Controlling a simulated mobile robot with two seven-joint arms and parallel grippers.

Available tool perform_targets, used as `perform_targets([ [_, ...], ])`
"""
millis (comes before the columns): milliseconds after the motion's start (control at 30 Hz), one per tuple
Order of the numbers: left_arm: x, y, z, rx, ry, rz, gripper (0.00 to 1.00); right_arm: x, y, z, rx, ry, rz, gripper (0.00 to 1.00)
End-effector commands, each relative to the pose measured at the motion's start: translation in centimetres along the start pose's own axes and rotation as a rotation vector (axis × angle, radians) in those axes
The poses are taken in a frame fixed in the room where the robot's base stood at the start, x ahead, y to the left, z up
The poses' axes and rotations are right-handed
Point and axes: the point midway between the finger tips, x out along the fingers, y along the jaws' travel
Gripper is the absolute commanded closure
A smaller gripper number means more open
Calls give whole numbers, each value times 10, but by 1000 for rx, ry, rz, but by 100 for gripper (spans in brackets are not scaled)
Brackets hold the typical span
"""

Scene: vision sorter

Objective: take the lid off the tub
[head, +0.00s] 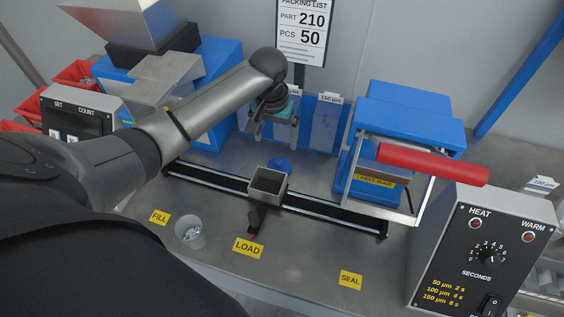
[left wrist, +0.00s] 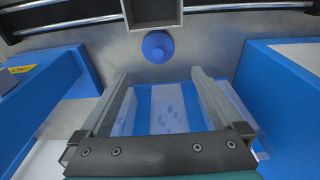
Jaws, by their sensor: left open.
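A blue round piece with a small raised knob (head: 279,165) looks like the lid. It sits on the bench just behind the rail and shows from above in the left wrist view (left wrist: 158,46). I cannot tell whether a tub is under it. A clear cup with small pale parts (head: 190,233) stands uncovered by the FILL label. My left gripper (head: 275,138) is open and empty, above and behind the blue piece. In the left wrist view its fingertips (left wrist: 160,78) point towards the blue piece, apart from it. My right gripper is not in view.
A grey square funnel (head: 268,184) sits on the black rail (head: 215,182), close in front of the blue piece. A blue rack with bags (head: 326,122) stands behind. A sealer with a red handle (head: 432,164) and a control box (head: 485,250) stand right. The front bench is mostly clear.

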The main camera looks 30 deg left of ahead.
Motion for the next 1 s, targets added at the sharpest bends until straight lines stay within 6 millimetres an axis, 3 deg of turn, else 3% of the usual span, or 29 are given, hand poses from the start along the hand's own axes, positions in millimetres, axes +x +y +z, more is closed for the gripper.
perform_targets([
  [100,32,0,2,-1,-3,-1,0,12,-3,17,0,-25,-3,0],
  [300,65,1,1,1,-1,1,0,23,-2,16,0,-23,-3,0],
  [533,79,1,0,1,1,0,0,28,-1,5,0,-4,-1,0],
  [800,119,4,2,2,0,0,0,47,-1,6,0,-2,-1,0],
  [1000,125,3,2,2,2,-1,0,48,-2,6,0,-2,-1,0],
])
